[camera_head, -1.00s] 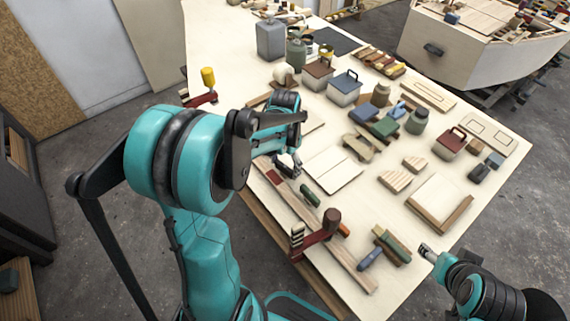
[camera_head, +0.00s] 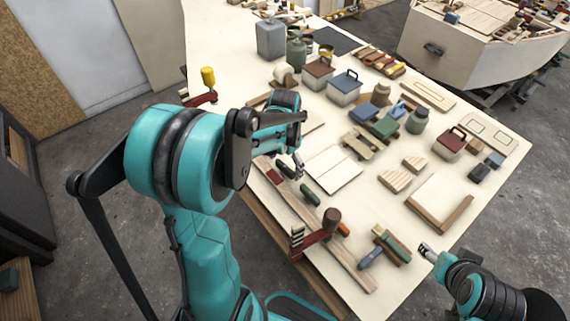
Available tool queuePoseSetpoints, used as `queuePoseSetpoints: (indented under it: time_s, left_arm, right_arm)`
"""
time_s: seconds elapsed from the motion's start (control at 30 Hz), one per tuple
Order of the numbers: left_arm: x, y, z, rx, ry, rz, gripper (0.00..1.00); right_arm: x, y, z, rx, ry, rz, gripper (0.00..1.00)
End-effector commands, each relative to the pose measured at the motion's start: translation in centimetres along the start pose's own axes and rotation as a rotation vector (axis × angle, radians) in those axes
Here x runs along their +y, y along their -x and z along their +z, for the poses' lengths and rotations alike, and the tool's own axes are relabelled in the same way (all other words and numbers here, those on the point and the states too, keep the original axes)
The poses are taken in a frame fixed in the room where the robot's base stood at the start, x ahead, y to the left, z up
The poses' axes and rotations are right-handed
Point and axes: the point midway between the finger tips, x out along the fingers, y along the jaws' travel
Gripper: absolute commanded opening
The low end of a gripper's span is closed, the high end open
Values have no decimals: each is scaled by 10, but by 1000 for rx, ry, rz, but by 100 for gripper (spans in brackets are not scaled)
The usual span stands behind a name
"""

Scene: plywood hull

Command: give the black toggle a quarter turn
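My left gripper (camera_head: 298,168) points down over the table's near left edge, partly behind its own arm. A small dark piece (camera_head: 285,169) lies just left of its fingertips, by a long board with a red patch. It may be the black toggle, but it is too small to be sure, and I cannot tell which way it points. Whether the fingers touch it or are closed is not clear. My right gripper (camera_head: 427,250) is at the table's right front edge, away from the dark piece; its fingers are too small to read.
A dark green piece (camera_head: 309,194) and a red clamp (camera_head: 318,236) lie along the near edge. A pale open panel (camera_head: 333,168) lies right of the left gripper.

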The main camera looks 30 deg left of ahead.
Motion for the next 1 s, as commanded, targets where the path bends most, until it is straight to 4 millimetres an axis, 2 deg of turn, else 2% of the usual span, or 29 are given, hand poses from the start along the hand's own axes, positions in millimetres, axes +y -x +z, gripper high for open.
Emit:
queuePoseSetpoints:
  time_s: [0.17, 0.27, 0.7, 0.83, 1.0]
  left_arm:
    - [0, 2, 0, 0, 0, 0, 90]
    - [0, 11, 0, 0, 0, 0, 90]
    - [0, 100, 0, 0, 0, 0, 90]
    - [0, 114, 0, 0, 0, 0, 90]
    - [0, 120, 0, 0, 0, 0, 90]
  right_arm:
    - [0, 0, 0, 0, 0, 0, 59]
    - [0, 0, 0, 0, 0, 0, 59]
    - [0, 0, 0, 0, 0, 0, 59]
    - [0, 0, 0, 0, 0, 0, 59]
    - [0, 0, 0, 0, 0, 0, 59]
